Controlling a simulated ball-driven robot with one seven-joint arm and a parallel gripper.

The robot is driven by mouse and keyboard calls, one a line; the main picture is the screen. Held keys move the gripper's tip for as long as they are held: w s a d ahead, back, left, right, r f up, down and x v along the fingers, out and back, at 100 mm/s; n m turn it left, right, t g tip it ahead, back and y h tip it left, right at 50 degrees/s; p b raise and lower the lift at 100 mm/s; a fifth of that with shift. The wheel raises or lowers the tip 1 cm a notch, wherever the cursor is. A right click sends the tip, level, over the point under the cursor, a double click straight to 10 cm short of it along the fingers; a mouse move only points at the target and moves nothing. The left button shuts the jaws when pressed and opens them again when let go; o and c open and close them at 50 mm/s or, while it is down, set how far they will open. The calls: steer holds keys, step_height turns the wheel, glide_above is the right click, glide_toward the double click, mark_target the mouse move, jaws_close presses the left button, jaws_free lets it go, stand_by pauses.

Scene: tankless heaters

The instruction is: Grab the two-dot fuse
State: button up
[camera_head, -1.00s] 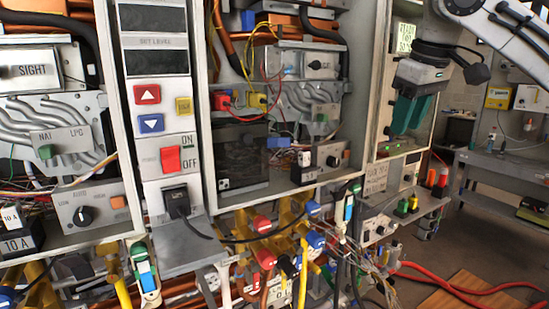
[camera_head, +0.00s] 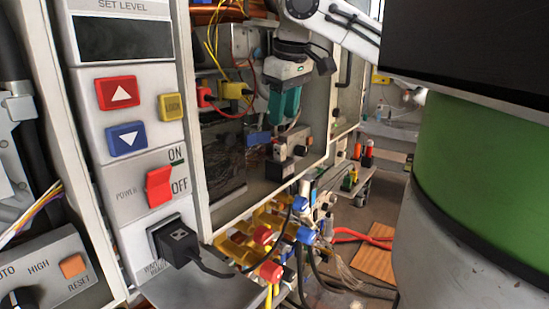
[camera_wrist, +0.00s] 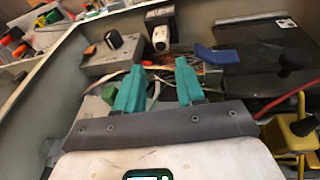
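A small white block (camera_wrist: 161,39) that looks like a fuse sits in a black holder (camera_wrist: 160,16) at the top middle of the wrist view. In the head view the black holder (camera_head: 279,170) stands on the cabinet's floor with the pale block (camera_head: 281,152) at its top. I cannot make out dots on it. My gripper (camera_wrist: 160,66) has two teal fingers, spread apart with nothing gripped between them. The white block lies just beyond the gap between the fingertips. In the head view my gripper (camera_head: 285,122) hangs inside the cabinet, just above the holder.
A grey box with a black knob (camera_wrist: 113,42) stands left of the holder. A blue lever (camera_wrist: 216,56) and a dark panel (camera_wrist: 262,60) are on the right. Loose wires run behind the fingers. A yellow connector (camera_wrist: 292,133) and red cable are near the right.

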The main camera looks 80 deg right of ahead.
mark_target(280, 144)
steer(key=shift+a+p+x, duration=0.2)
steer(key=shift+p+x, duration=0.55)
steer(key=shift+x, duration=3.05)
steer(key=shift+s, duration=0.1)
jaws_close()
